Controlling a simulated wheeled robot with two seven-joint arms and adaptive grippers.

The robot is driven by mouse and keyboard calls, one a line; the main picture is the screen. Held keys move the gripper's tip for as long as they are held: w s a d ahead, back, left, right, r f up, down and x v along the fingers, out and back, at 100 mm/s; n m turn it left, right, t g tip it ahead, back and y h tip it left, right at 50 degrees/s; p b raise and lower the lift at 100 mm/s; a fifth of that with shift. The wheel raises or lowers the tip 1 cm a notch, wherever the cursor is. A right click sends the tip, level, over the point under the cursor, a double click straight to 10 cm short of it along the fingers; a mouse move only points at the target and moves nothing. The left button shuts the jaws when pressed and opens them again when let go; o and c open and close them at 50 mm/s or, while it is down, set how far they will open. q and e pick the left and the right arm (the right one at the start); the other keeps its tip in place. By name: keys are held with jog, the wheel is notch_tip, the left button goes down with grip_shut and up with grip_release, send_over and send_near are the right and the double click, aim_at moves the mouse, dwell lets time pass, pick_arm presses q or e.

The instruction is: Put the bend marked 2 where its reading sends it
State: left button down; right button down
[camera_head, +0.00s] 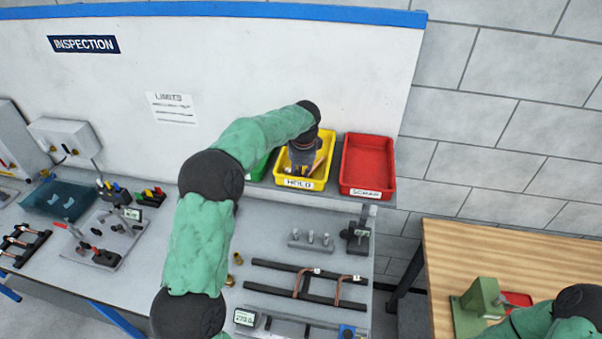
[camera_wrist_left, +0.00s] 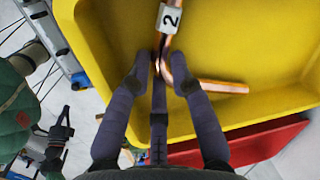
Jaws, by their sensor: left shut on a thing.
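The bend marked 2 (camera_wrist_left: 210,86) is a copper tube with a white tag reading 2 (camera_wrist_left: 170,18), seen in the left wrist view. My left gripper (camera_wrist_left: 161,72) is shut on it, inside the yellow HOLD bin (camera_head: 300,183). The bin's yellow floor and walls surround the bend in the left wrist view (camera_wrist_left: 260,35). Whether the bend touches the bin floor I cannot tell. In the head view my left gripper (camera_head: 301,165) hides most of the bend. My right arm shows at the lower right, but its gripper's fingers are not visible.
The red SCRAP bin (camera_head: 367,166) stands right of the yellow one, and a green bin (camera_head: 259,168) is mostly hidden on the left. Two more bends (camera_head: 346,288) lie on a black rack (camera_head: 312,268). A LIMITS sheet (camera_head: 172,108) hangs on the board. A wooden table (camera_head: 500,255) is at right.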

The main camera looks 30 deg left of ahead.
pick_arm(q)
jog(key=c, duration=1.4)
grip_release()
jog(key=shift+w+d+f, duration=0.1)
jog(key=shift+f, duration=0.05)
jog(key=shift+d, duration=0.1)
jog(key=shift+r, duration=0.6)
jog(key=r, duration=0.3)
jog(key=s+r, duration=0.1)
jog(key=r, duration=0.3)
jog(key=d+r, duration=0.1)
jog(key=r, duration=0.3)
jog(key=shift+s+d+b, duration=0.1)
jog(key=shift+s+b, duration=0.2)
jog(key=shift+s, duration=0.1)
